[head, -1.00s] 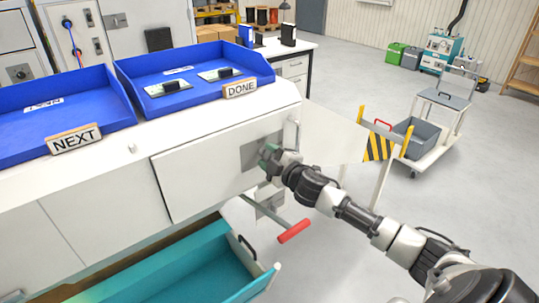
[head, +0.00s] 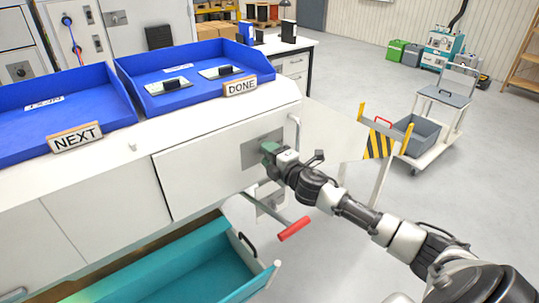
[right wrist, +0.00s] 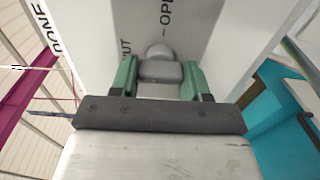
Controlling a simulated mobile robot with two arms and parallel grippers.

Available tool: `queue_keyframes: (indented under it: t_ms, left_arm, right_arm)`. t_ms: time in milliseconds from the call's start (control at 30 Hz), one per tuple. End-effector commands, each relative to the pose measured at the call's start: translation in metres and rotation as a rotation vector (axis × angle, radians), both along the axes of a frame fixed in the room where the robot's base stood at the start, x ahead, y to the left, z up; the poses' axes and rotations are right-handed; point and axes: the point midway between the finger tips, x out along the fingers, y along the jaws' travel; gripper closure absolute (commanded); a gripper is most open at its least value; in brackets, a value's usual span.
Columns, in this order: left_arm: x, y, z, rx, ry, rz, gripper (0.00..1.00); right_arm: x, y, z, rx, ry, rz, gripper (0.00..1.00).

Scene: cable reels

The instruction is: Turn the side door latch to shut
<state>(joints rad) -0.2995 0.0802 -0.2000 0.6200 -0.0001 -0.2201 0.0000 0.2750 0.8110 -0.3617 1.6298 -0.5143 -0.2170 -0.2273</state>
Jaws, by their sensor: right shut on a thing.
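The side door (head: 205,168) is a white panel on the bench front, and it looks closed. A grey latch plate (head: 249,157) sits at its right end. My right gripper (head: 269,151) is at this plate and covers the latch in the head view. In the right wrist view, the green fingers of my right gripper (right wrist: 160,80) stand on both sides of the grey latch knob (right wrist: 160,70), shut on it. "OPEN" with a dash reads above right of the knob; letters "UT" show to the left. The knob's pointing direction is unclear. My left gripper is out of view.
Blue trays marked NEXT (head: 75,138) and DONE (head: 240,87) stand on the bench top. Below are an open teal drawer (head: 190,275) and a red-gripped lever (head: 294,228). A cart (head: 440,135) stands on the floor to the right.

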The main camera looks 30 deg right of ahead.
Motion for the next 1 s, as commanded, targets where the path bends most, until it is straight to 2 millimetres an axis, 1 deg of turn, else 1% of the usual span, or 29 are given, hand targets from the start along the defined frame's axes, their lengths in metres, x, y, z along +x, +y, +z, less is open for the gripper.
queue_keyframes:
  t_ms: [300,333,467,500,800,867,1000]
  left_arm:
    - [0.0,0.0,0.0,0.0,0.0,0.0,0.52]
    - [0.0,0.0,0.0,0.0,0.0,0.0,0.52]
    - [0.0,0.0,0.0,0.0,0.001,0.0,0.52]
    - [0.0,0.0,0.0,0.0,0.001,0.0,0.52]
    - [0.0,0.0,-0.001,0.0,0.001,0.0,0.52]
    - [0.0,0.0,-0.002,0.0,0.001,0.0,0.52]
    - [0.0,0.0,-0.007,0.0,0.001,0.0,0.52]
  right_arm:
    - [0.0,0.001,-0.001,-0.005,0.002,0.002,0.77]
    - [0.0,0.001,-0.001,-0.005,0.002,0.002,0.49]
    - [0.0,0.0,-0.001,-0.004,0.002,0.001,0.29]
    - [0.0,0.0,-0.001,-0.004,0.002,0.001,0.28]
    - [-0.002,0.0,-0.001,-0.003,0.001,0.0,0.28]
    - [-0.006,-0.001,-0.002,-0.003,0.001,-0.001,0.28]
    - [-0.025,-0.002,-0.004,-0.004,0.003,0.002,0.28]
